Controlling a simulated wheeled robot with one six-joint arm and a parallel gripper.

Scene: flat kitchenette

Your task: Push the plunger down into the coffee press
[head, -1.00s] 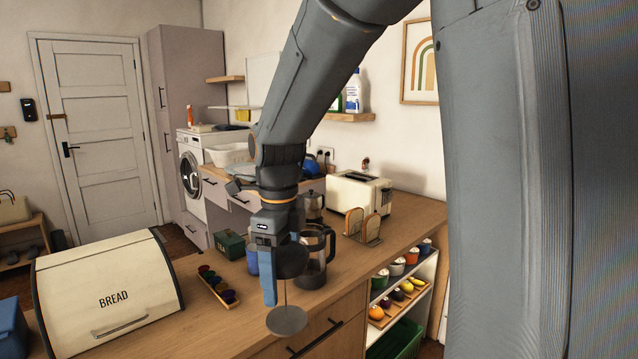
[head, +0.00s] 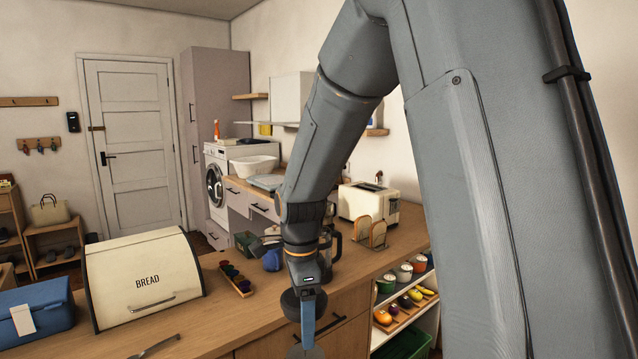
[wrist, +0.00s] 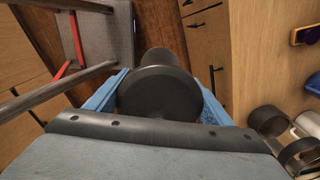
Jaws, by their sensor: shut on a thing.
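My gripper (head: 308,308) is shut on the plunger (head: 290,304), gripping its dark round lid. The lid also shows between the blue fingers in the wrist view (wrist: 158,92). The plunger's grey filter disc hangs below, cut by the bottom edge of the head view. The gripper is in front of the counter's front edge, apart from the coffee press. The coffee press (head: 332,243), a dark-handled glass jug, stands on the counter behind my arm, which hides much of it.
The wooden counter (head: 215,318) has a cream bread box (head: 145,280) at left, a tray of small coloured cups (head: 235,280), and a toaster (head: 368,202) at the back. Open shelves (head: 408,325) with pots and fruit are at right.

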